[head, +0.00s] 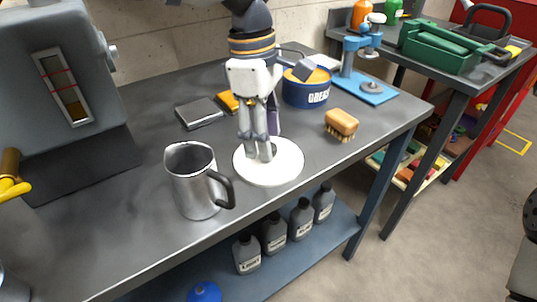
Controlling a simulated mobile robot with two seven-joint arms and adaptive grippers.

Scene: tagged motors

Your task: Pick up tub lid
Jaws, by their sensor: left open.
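The tub lid appears to be the flat, round, white disc (285,168) lying on the grey workbench near its front edge. My left gripper (260,152) points down over the disc's upper left part, its open fingers at or just above the surface. I cannot tell whether the fingertips touch it. The fingers hide part of the disc. A blue grease tub (306,95) with a tan top stands behind and to the right of the gripper. My right gripper is not in view.
A metal jug (192,180) with a dark handle stands left of the disc. A wooden brush (341,124) lies to its right. A dark flat box (199,113) and a blue stand (362,88) are farther back. Grey bottles (302,218) stand on the lower shelf.

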